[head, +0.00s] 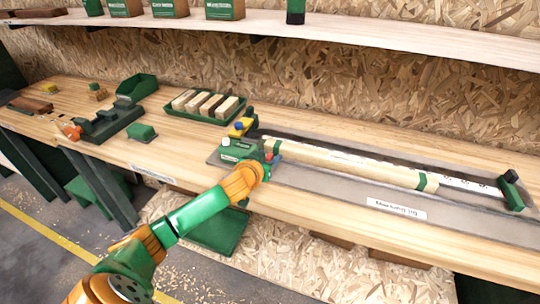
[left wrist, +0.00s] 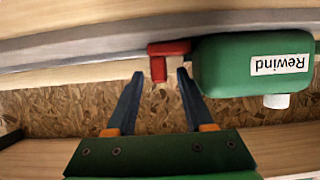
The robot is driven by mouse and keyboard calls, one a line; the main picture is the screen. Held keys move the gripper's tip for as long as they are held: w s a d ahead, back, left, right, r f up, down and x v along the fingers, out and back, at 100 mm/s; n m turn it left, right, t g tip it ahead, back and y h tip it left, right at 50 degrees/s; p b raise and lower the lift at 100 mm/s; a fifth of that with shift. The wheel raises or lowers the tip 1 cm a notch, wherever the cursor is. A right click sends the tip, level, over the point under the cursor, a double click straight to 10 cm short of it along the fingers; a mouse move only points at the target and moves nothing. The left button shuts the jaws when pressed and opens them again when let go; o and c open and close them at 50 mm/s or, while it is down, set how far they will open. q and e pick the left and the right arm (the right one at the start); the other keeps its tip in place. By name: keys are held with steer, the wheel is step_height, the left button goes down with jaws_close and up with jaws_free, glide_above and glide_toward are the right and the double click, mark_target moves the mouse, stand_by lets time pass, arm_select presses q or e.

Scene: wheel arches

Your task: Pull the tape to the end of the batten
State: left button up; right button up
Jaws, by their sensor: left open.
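The green tape case (head: 238,150) sits at the left end of the jig. It also shows in the left wrist view (left wrist: 235,68), with a "Rewind" label and a white knob. A red T-shaped tab (left wrist: 168,48) stands out beside the case. The pale wooden batten (head: 345,164) lies along the jig, with a green band near its right end. My left gripper (left wrist: 160,76) is open. Its dark fingertips are on either side of the red tab's stem, with gaps visible; contact cannot be told. In the head view my left gripper (head: 268,160) partly hides the tab.
A grey jig board (head: 330,190) with a front label carries the batten. A marked white strip (head: 470,186) and a green end post (head: 511,190) are at its right. A green tray (head: 205,108) of blocks stands behind left. A shelf (head: 350,32) runs overhead.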

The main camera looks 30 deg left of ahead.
arm_select(q)
steer(key=shift+w+a+f, duration=0.1)
steer(key=shift+w+f, duration=0.1)
steer(key=shift+w, duration=0.3)
jaws_close()
stand_by(1.2)
